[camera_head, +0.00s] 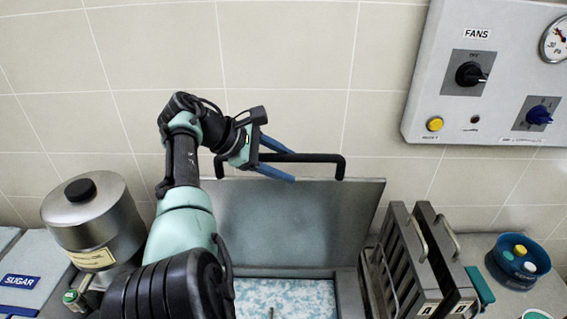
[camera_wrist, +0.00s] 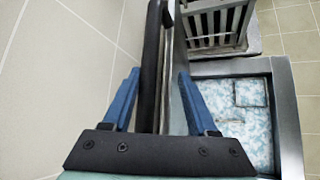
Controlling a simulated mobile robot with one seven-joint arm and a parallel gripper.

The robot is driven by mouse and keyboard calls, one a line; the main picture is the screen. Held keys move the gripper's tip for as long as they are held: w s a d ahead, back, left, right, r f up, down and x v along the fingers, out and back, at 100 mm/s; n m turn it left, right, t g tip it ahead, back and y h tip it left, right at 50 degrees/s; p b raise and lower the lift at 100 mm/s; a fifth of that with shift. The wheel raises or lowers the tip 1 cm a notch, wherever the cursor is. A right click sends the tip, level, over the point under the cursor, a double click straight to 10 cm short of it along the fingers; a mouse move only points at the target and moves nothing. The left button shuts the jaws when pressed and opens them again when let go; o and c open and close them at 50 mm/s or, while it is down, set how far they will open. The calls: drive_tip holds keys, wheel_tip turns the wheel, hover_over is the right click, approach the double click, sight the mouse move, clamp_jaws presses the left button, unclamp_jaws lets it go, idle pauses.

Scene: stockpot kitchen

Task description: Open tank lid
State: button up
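The tank lid (camera_head: 300,220) is a grey steel panel standing raised, close to upright, at the back of the tank (camera_head: 348,296). A black bar handle (camera_head: 325,158) runs along its top edge. My gripper (camera_head: 291,166) is at the handle, with its blue fingers spread on either side of it. In the wrist view, the handle (camera_wrist: 151,65) passes between the two fingers with gaps, and the lid (camera_wrist: 176,100) shows nearly edge-on beside it. The tank's opening shows mottled blue-and-white contents in both views. My arm hides the left part of the lid and tank.
A tiled wall stands close behind the lid. A control panel (camera_head: 490,100) hangs at the upper right. Slatted metal racks (camera_head: 400,262) stand right of the tank, with a blue bowl (camera_head: 518,262) beyond. A steel canister (camera_head: 92,222) and a sugar bin (camera_head: 30,275) are at left.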

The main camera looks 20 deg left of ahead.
drive_tip(key=shift+a, duration=0.1)
drive_tip(key=b+v, duration=0.4)
drive_tip(key=v, duration=0.9)
